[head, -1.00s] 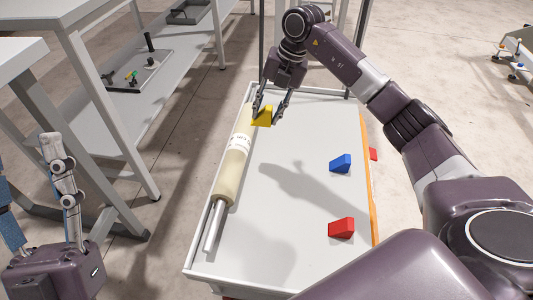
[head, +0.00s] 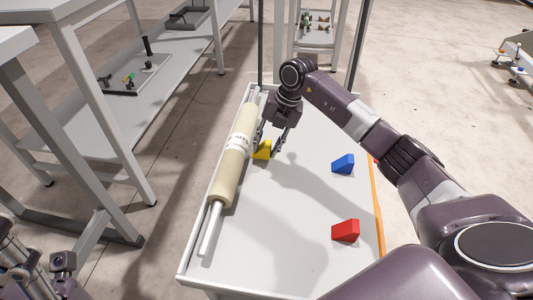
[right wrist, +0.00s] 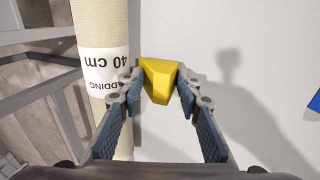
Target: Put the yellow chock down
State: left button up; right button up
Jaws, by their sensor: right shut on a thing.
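The yellow chock (head: 262,151) is between the fingers of my right gripper (head: 268,149), low over the grey cart top (head: 290,235), beside the right side of the cream roll (head: 234,165). In the right wrist view the fingers (right wrist: 159,88) are shut on both sides of the chock (right wrist: 160,76). A narrow strip of grey seems to show between the chock and the roll (right wrist: 101,28); I cannot tell whether the chock touches the surface. My left gripper (head: 40,268) is only partly in view at the bottom left.
A blue chock (head: 343,164) and a red chock (head: 345,231) stand on the right of the cart top. An orange strip (head: 376,215) runs along its right edge. The middle is clear. A grey workbench (head: 160,75) with a tray stands to the left.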

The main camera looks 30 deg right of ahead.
jog(key=shift+f, duration=1.05)
jog(key=o, duration=1.2)
